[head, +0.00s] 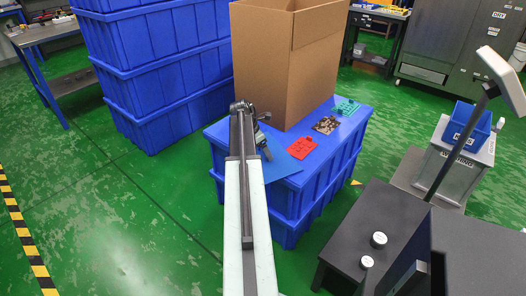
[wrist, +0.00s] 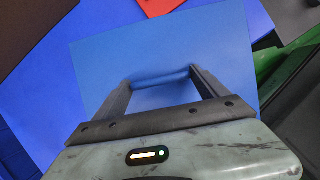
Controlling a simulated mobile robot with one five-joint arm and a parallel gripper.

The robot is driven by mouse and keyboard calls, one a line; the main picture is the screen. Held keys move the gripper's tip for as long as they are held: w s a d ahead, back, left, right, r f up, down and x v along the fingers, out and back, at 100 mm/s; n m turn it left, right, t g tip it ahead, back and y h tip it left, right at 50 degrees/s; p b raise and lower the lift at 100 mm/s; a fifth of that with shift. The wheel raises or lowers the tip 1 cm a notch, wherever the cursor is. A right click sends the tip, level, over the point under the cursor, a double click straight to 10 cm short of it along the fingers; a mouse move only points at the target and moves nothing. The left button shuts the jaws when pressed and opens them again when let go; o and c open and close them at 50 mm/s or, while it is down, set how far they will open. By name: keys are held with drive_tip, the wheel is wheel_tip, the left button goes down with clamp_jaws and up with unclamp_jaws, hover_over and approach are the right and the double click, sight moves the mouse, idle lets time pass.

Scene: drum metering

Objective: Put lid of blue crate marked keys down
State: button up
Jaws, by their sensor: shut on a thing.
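A flat blue lid (head: 283,163) is over the near corner of the large blue crates, beneath my gripper (head: 265,150). In the wrist view the lid (wrist: 170,50) is a lighter blue panel, with a rounded blue bar (wrist: 150,80) on it. My gripper (wrist: 160,78) is shut on this bar, a finger at each end. I cannot tell whether the lid touches the surface below. A small open blue crate (head: 468,124) with a white label stands on a grey box at the right. The label is too small to read.
A tall cardboard box (head: 270,70), a red piece (head: 302,146), a dark patterned piece (head: 326,125) and a green piece (head: 346,107) sit on the large blue crates (head: 330,170). More blue crates (head: 155,70) are stacked at the left. Green floor is clear at lower left.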

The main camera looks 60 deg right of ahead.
drive_tip(key=shift+f, duration=0.2)
drive_tip(key=o, duration=1.9)
drive_tip(key=shift+r, duration=0.1)
drive_tip(key=p+v, duration=1.1)
drive_tip(key=v, duration=0.1)
drive_tip(key=shift+r, duration=0.15)
